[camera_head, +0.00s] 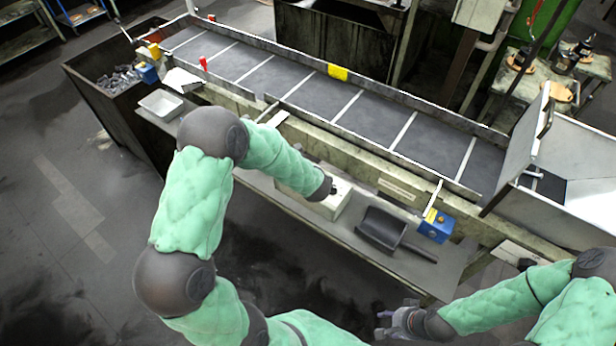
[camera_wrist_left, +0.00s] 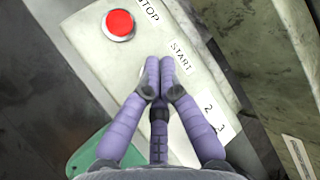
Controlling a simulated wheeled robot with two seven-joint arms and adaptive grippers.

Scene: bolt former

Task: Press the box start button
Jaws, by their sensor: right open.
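The control box (camera_wrist_left: 140,75) is pale and carries a red button (camera_wrist_left: 118,24) beside the STOP label. A START label (camera_wrist_left: 181,55) is printed further along its face. My left gripper (camera_wrist_left: 160,78) is shut and empty, its purple fingertips together over the face just beside the START label. The start button itself is not visible; the fingers cover that part. I cannot tell whether the tips touch the box. In the head view the box (camera_head: 338,204) shows partly behind my left wrist. My right gripper (camera_head: 392,322) is open and empty, low in front of the bench.
The conveyor (camera_head: 370,118) runs behind the box. On the bench (camera_head: 300,208) are a dark scoop (camera_head: 381,229) and a blue box (camera_head: 436,226) to the right. A white tray (camera_head: 160,104) and a bin (camera_head: 100,95) of metal parts stand left.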

